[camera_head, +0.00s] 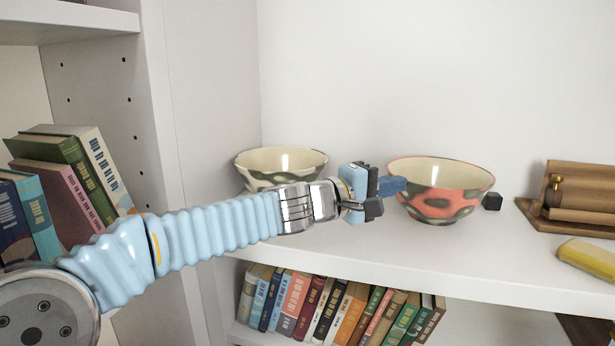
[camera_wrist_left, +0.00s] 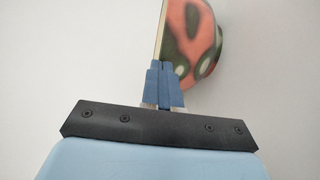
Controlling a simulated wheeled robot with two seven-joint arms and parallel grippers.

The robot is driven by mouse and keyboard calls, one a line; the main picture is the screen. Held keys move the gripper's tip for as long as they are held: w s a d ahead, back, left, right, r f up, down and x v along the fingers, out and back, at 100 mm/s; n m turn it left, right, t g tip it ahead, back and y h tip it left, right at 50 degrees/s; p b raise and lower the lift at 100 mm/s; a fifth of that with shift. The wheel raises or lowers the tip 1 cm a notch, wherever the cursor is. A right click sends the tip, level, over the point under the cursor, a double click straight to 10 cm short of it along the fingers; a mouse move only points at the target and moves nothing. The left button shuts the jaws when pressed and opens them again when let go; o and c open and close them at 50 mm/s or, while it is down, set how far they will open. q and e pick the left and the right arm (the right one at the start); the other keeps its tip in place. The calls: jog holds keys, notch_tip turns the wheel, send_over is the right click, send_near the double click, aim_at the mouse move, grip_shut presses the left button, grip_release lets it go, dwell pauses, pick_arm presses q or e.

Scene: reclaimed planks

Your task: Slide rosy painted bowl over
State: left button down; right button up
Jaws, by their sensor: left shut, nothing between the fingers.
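The rosy painted bowl (camera_head: 441,190) stands upright on the white shelf, coral red with dark green patches and a cream inside. My left gripper (camera_head: 392,186) is shut and empty, its blue fingertips at the bowl's left side. In the left wrist view the fingers (camera_wrist_left: 165,85) are together, and the bowl (camera_wrist_left: 190,45) shows just beyond them. They look close to or touching the bowl wall; I cannot tell which. My right gripper is not in view.
A cream and green bowl (camera_head: 281,166) stands behind my left arm. Farther right are a wooden stand (camera_head: 575,200) and a yellow object (camera_head: 588,258). Books (camera_head: 340,310) fill the shelf below.

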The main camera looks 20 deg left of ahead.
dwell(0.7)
pick_arm(q)
jog(key=shift+a, duration=0.15)
notch_tip(320, 180, up, 10)
jog(key=p, duration=0.6)
jog(key=d+p, duration=0.2)
jog(key=d, duration=1.8)
jog(key=shift+s+d, duration=0.2)
jog(key=shift+s, duration=0.2)
